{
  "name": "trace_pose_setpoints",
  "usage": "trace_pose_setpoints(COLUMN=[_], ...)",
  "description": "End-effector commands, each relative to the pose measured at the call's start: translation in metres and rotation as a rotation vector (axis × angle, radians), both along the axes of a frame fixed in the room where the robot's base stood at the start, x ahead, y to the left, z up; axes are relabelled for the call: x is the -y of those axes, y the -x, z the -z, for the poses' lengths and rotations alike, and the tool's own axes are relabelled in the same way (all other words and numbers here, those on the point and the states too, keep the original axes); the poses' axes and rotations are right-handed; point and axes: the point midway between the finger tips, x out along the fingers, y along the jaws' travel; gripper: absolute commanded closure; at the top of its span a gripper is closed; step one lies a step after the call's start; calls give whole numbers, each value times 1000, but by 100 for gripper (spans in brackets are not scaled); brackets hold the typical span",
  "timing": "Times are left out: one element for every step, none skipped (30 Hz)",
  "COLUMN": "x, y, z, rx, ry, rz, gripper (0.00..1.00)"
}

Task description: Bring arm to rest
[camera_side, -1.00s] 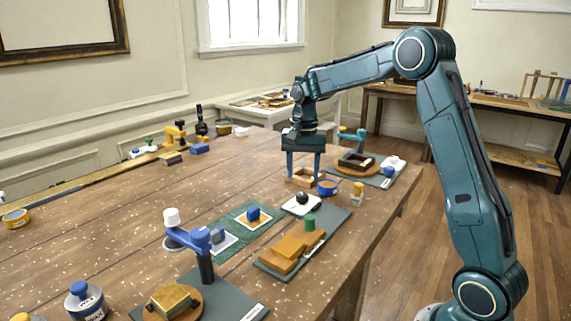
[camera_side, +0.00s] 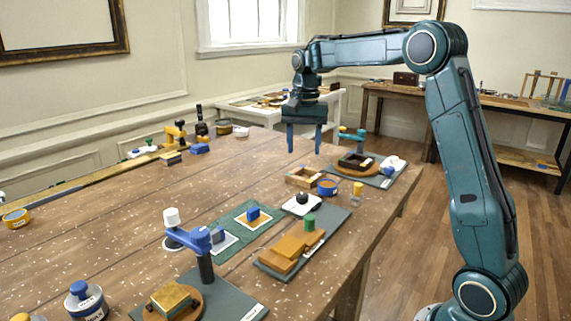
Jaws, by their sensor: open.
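My gripper (camera_side: 304,150) hangs above the far part of the wooden table, pointing down. Its two blue fingers are apart and nothing is between them. Below it, a small open wooden frame (camera_side: 303,176) lies on the table, with a clear gap between it and the fingertips.
Near the frame are a blue round tin (camera_side: 328,187), a white pad with a black knob (camera_side: 301,204) and a dark box on a round board (camera_side: 356,161). A blue clamp post (camera_side: 203,248) stands nearer. The left middle of the table (camera_side: 110,210) is clear.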

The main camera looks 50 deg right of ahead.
Motion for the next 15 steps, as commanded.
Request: trace_pose_setpoints(x=[-1, -2, -4, -5, -7, -11, -13, -16, -21, -24, -28, -34, -39, -43, -49], y=[1, 1, 3, 4, 6, 8, 11, 14, 18, 22, 25, 31, 36, 41, 47], z=[-1, -2, -4, -5, -6, -9, -11, -14, -18, -20, -23, -27, -30, -33, -36], rx=[3, 5, 8, 10, 14, 20, 26, 30, 39, 46, 54, 65, 73, 82, 94], ry=[1, 2, 2, 4, 5, 8, 10, 12, 15, 18, 21, 26, 28, 32, 38], rz=[-4, -8, -15, -21, -28, -41, -53, -66, -85, -101, -119, -144, -164, -183, -212], gripper=[48, 48, 48, 48, 48, 48, 48, 48, 48, 48, 48, 48, 48, 48, 48])
